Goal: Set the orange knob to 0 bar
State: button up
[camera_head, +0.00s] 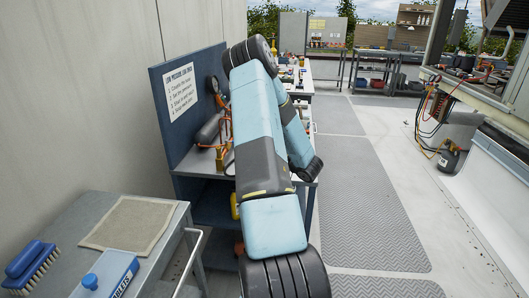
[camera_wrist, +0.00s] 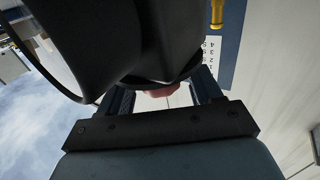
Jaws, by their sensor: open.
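In the wrist view my gripper (camera_wrist: 163,95) has its two dark fingers apart. A small reddish-orange thing (camera_wrist: 160,92) shows between them, mostly hidden behind a large black rounded shape. It may be the orange knob, but I cannot tell whether the fingers touch it. In the head view my arm covers the gripper and much of the bench. A round gauge (camera_head: 214,84) stands before a blue board (camera_head: 185,105) with an instruction sheet (camera_head: 182,91). An orange part (camera_head: 222,99) shows just below the gauge, beside my arm. No knob setting is readable.
A grey cylinder (camera_head: 209,131) and a brass fitting (camera_head: 219,160) are on the bench left of my arm. The walkway (camera_head: 365,200) at right is clear.

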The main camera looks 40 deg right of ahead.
jog(key=s+d, duration=0.2)
jog(key=s, duration=1.1)
jog(key=shift+s, duration=0.2)
jog(key=shift+d, duration=0.1)
